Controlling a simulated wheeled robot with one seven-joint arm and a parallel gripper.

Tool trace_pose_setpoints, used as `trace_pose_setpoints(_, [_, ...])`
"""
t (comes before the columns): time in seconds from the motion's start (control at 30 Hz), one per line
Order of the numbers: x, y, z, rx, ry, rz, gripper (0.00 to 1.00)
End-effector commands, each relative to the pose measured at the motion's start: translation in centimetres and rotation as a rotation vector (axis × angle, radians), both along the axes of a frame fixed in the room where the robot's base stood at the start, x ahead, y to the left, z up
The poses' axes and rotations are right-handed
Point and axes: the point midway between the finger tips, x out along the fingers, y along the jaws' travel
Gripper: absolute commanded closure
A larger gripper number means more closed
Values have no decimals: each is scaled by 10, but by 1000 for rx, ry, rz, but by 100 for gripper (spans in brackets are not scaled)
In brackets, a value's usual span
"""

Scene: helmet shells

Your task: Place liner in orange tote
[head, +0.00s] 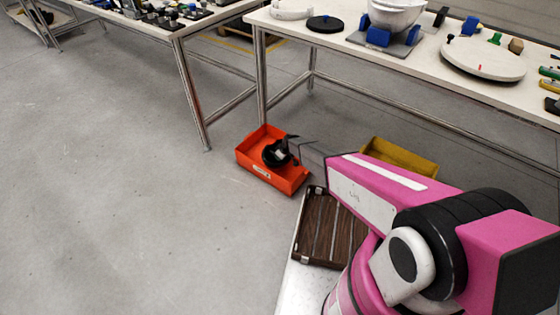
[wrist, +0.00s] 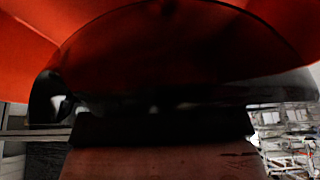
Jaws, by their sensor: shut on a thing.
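The orange tote (head: 291,184) stands on the floor near the table leg, with a small white label on its front wall. A dark, rounded liner (head: 272,155) shows over the tote's inside, within its walls as seen from the head. My gripper (head: 287,151) is shut on the liner at the tote's right side. I cannot tell whether the liner touches the tote's bottom. In the wrist view the dark liner (wrist: 175,55) fills the middle, with the orange tote (wrist: 25,50) close around it. The wrist view is dark, and the fingertips are hard to make out.
A yellow tote (head: 408,155) is on the right, partly behind my arm. A brown slatted tray (head: 325,232) lies in front of the orange tote. A white table (head: 340,42) carrying a white helmet shell (head: 396,17) stands behind. The floor to the left is clear.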

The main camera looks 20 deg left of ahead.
Motion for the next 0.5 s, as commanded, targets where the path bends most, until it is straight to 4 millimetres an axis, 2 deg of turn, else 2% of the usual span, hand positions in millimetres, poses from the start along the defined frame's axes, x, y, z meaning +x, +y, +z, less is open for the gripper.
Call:
trace_pose_setpoints(0.1, [1, 1, -19, 0, 0, 0, 100])
trace_pose_setpoints(0.2, [1, 1, -28, 0, 0, 0, 100])
trace_pose_setpoints(0.5, [0, 0, -29, 1, 0, 0, 100])
